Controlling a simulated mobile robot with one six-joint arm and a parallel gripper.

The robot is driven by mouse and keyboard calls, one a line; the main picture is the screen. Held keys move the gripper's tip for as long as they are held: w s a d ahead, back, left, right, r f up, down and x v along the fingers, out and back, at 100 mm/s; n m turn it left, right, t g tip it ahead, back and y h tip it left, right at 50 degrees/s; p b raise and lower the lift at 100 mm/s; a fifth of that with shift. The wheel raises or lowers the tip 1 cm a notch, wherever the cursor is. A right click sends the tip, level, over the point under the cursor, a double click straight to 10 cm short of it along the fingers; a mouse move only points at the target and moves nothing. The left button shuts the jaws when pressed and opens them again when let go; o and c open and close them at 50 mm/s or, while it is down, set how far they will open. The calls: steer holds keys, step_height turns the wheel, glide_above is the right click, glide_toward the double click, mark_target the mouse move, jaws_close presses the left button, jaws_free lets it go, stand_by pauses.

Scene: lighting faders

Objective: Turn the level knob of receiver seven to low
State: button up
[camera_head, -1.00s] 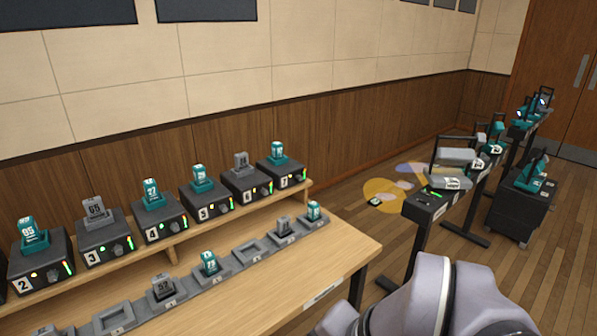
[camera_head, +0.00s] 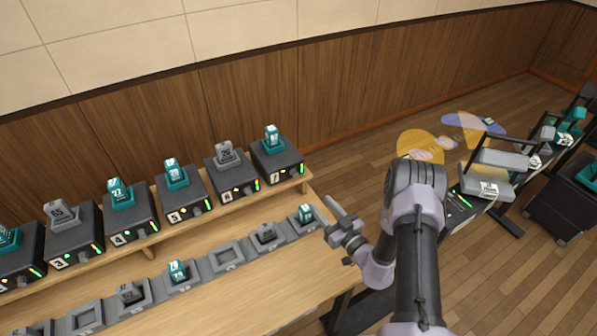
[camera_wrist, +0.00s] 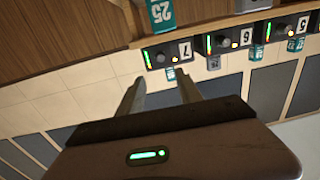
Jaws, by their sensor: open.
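Receiver seven (camera_head: 277,163) is a dark box at the right end of the raised shelf, with a teal numbered block on top. In the wrist view, receiver seven (camera_wrist: 178,47) appears upside down just beyond my fingertips. Its dark level knob (camera_wrist: 161,57) sits between a yellow light and a green-yellow level bar. The knob's setting is too small to read. My gripper (camera_head: 338,222) is open and empty, to the lower right of receiver seven in the head view. Its two fingers (camera_wrist: 160,82) are apart and do not touch the knob.
Receiver six (camera_head: 232,172) stands beside it, with several more receivers to the left. A row of grey cradles (camera_head: 228,256), some holding blocks, lies on the wooden table before the shelf. Black stands with grey devices (camera_head: 487,188) are at the right.

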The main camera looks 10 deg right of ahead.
mark_target(296, 176)
steer(key=b+x, duration=0.2)
steer(key=x, duration=1.2)
steer(key=shift+a, duration=0.1)
jaws_close()
